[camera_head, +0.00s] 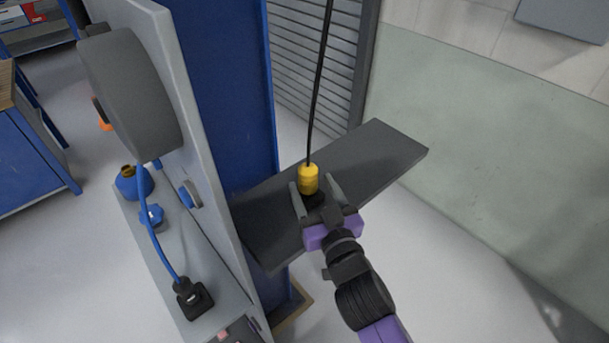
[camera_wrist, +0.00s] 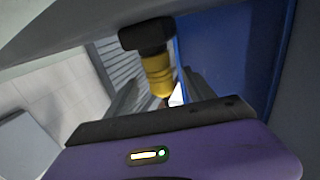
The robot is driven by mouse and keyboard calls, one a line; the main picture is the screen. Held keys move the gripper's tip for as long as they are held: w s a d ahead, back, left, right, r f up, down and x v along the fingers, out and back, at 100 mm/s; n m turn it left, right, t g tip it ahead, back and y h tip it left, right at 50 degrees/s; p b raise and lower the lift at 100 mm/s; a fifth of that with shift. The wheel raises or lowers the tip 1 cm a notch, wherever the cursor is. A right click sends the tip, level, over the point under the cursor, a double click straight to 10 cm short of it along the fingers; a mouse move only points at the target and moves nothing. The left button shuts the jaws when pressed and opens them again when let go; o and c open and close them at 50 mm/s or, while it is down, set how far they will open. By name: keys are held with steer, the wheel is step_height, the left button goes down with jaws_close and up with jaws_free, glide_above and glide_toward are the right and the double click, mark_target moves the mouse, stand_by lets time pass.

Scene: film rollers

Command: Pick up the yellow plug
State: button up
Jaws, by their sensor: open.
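The yellow plug (camera_head: 309,180) stands upright on a dark grey shelf (camera_head: 380,150), its black end down and a black cable running up from its top. In the wrist view the plug (camera_wrist: 157,72) shows with its black end at the top, against the grey shelf surface. My gripper (camera_head: 312,181) is open, with one finger on each side of the plug. Whether either finger touches it, I cannot tell. In the wrist view the fingers (camera_wrist: 160,92) also appear to either side of the yellow body, whose lower part is partly hidden by my gripper.
A blue panel (camera_head: 225,80) and a grey upright board (camera_head: 190,130) stand left of the shelf. A blue cable (camera_head: 154,230) runs down to a black socket (camera_head: 193,298). The shelf is clear to the right of the plug. A greenish wall (camera_head: 490,150) lies beyond.

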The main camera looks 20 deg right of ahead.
mark_target(311, 183)
steer(key=w+p, duration=0.1)
steer(key=w, duration=0.2)
steer(key=shift+w+d+r, duration=0.1)
steer(key=shift+w, duration=0.2)
steer(key=shift+w+d, duration=0.1)
steer(key=shift+w, duration=0.3)
jaws_close()
steer(key=shift+p, duration=0.3)
